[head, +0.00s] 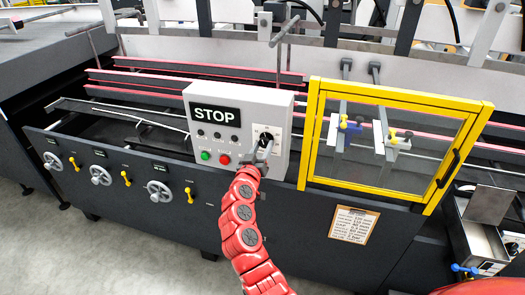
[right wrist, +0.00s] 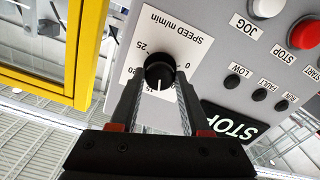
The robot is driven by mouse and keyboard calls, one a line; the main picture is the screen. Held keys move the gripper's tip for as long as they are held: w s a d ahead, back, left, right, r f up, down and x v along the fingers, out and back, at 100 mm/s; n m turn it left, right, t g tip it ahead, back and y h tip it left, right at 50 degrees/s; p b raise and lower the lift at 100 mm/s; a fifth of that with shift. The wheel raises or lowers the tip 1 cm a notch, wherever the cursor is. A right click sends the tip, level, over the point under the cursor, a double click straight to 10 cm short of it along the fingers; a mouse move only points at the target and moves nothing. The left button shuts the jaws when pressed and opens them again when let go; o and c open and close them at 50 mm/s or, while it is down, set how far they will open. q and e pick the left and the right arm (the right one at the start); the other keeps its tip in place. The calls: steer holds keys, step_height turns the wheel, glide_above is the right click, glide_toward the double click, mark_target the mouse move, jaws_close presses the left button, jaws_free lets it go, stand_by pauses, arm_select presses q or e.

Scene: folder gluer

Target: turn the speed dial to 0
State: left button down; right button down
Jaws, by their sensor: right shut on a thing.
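The speed dial (head: 265,139) is a black round knob on a white scale plate at the right side of the grey control panel (head: 285,110). In the right wrist view the dial (right wrist: 159,72) appears upside down, with its white pointer mark toward the bottom of the picture. The 0 label (right wrist: 187,65) is to the right of the knob, so the pointer is not at 0. My right gripper (head: 262,152) is shut on the dial, one finger on each side. The fingers hide part of the scale. My left gripper is not in view.
The panel has a STOP sign (head: 216,115), a green button (head: 205,155) and a red button (head: 224,159) left of the dial. A yellow-framed guard door (head: 400,93) stands close on the right. Handwheels (head: 159,191) line the machine front.

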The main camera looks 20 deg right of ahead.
steer(key=shift+n, duration=1)
steer(key=n, duration=0.2)
steer(key=shift+n+b, duration=0.3)
steer(key=shift+n, duration=0.1)
steer(key=n, duration=0.4)
steer(key=shift+n+p, duration=0.3)
steer(key=shift+p, duration=0.05)
steer(key=n+p, duration=0.2)
steer(key=n, duration=0.3)
steer(key=shift+r, duration=0.1)
steer(key=n+p, duration=0.2)
steer(key=n, duration=0.2)
steer(key=shift+n, duration=0.4)
steer(key=shift+n+p, duration=0.4)
steer(key=shift+n, duration=0.1)
steer(key=shift+c, duration=1.8)
jaws_free()
